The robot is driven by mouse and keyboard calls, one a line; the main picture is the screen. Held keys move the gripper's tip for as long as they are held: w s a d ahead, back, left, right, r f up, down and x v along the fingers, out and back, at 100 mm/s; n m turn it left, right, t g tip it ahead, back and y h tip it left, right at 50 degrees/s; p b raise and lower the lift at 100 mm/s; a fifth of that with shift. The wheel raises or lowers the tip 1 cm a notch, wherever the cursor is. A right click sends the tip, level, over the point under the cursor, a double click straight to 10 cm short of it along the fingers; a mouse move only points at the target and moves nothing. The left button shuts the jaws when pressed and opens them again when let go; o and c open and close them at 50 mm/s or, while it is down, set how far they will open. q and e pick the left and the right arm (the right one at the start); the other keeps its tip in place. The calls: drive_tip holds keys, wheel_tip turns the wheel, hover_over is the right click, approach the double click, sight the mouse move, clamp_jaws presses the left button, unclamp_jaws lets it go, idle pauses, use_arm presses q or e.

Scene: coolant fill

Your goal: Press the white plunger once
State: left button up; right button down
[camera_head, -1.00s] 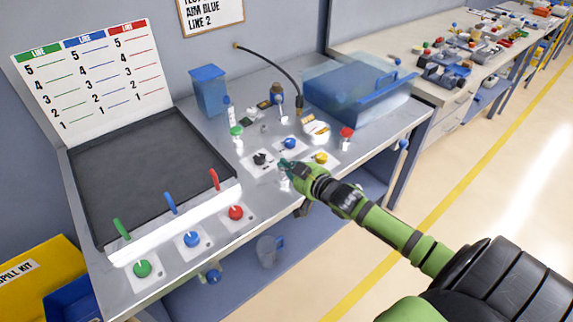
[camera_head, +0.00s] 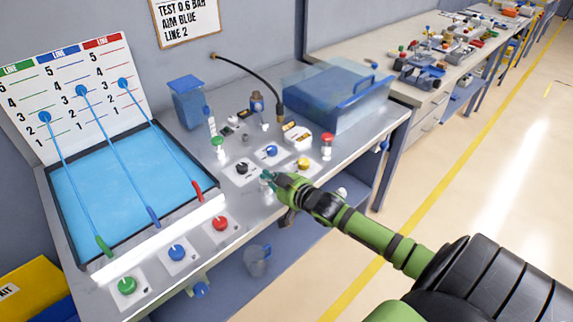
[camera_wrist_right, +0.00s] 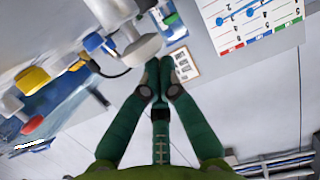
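The white plunger (camera_wrist_right: 140,47) shows as a pale, round-ended cylinder close to my right fingertips in the right wrist view. In the head view my right gripper (camera_head: 267,178) is over the front edge of the bench panel and covers most of that spot. Its two green fingers (camera_wrist_right: 159,72) are together with nothing seen between them. I cannot tell whether they touch the plunger. My left gripper is not in view.
Black (camera_head: 242,168), blue (camera_head: 271,151) and yellow (camera_head: 303,164) knobs stand close to the gripper. A red-capped part (camera_head: 327,142) is to the right. The blue-filled tray (camera_head: 120,185) and line chart (camera_head: 80,85) are at left.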

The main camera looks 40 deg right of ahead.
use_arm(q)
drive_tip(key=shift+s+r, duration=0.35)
use_arm(e)
drive_tip(key=s+r, duration=0.5)
drive_tip(key=s, duration=0.4)
drive_tip(key=shift+s+d+r, duration=0.15)
drive_tip(key=shift+s+d, duration=0.2)
drive_tip(key=shift+d, duration=0.05)
